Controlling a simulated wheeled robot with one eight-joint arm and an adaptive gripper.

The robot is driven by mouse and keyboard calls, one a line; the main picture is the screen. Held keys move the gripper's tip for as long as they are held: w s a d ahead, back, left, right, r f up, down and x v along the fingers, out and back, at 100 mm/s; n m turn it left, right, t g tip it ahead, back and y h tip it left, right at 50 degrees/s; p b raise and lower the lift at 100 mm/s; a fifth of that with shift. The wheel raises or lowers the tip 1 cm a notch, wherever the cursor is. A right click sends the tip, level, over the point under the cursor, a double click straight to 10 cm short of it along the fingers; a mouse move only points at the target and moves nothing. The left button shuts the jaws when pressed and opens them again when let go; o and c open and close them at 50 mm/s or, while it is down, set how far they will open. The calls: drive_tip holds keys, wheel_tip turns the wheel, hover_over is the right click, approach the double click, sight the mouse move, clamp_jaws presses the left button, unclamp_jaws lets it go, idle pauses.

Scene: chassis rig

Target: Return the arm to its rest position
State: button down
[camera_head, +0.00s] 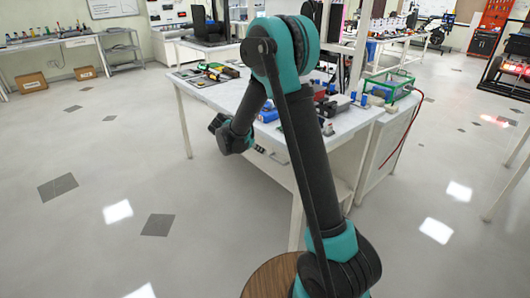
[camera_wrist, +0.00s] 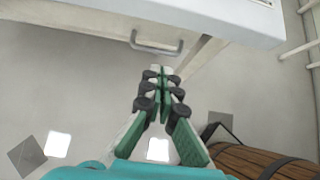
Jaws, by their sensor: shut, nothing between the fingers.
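My arm, dark grey with teal joints, rises from the lower right in the head view and folds over at the top. Its forearm bends down to the left, in front of the white workbench (camera_head: 226,95). In the wrist view my gripper (camera_wrist: 160,72) has its fingers together with nothing between them. The fingertips point toward the bench's drawer handle (camera_wrist: 157,46), apparently with a gap. In the head view the fingers are hard to make out beyond the dark wrist.
Tools and blue parts lie on the bench, with a green frame (camera_head: 392,84) at its right end and a red cable (camera_head: 405,137) hanging down. A wooden barrel (camera_wrist: 255,163) shows low right in the wrist view. The floor on the left (camera_head: 95,150) is clear.

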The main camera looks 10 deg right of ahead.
drive_tip(key=s+d+r+m+g+y, duration=0.1)
drive_tip(key=s+d+m+y, duration=0.1)
drive_tip(key=s+d+m, duration=0.5)
drive_tip(key=s+d+r+m+y, duration=0.2)
drive_tip(key=s+m, duration=0.3)
drive_tip(key=s, duration=0.4)
drive_tip(key=s+f+m+y, duration=0.1)
drive_tip(key=s+m, duration=0.5)
drive_tip(key=s, duration=0.2)
drive_tip(key=s+f+m+y, duration=0.2)
drive_tip(key=s+m, duration=0.4)
drive_tip(key=s, duration=0.3)
drive_tip(key=shift+d+f+m+y, duration=0.3)
drive_tip(key=shift+d, duration=0.1)
